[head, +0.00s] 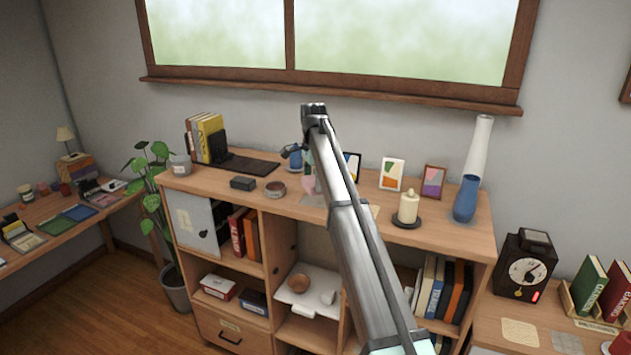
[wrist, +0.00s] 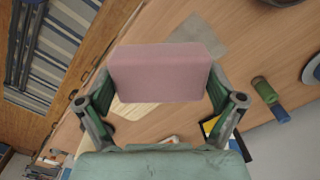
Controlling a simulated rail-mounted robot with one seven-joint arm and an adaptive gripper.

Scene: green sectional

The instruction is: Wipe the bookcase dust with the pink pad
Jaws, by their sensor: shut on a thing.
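My gripper (wrist: 165,78) is shut on the pink pad (wrist: 168,72), with one finger at each side of it in the wrist view. The pad shows as a small pink piece (head: 308,184) beside my arm in the head view, over the bookcase (head: 240,197) top. A faint greyish patch (wrist: 198,38), which looks like dust, lies on the wood just beyond the pad; a pale patch (wrist: 146,110) lies on the near side. I cannot tell whether the pad touches the wood. My arm hides most of the gripper in the head view.
A bowl (head: 275,189) and dark box (head: 243,183) stand left of the pad. Picture frames (head: 392,174), a candle (head: 408,207) and a blue vase (head: 467,199) stand to the right. Books (head: 207,138) and a dark flat mat (head: 250,164) are at the back left.

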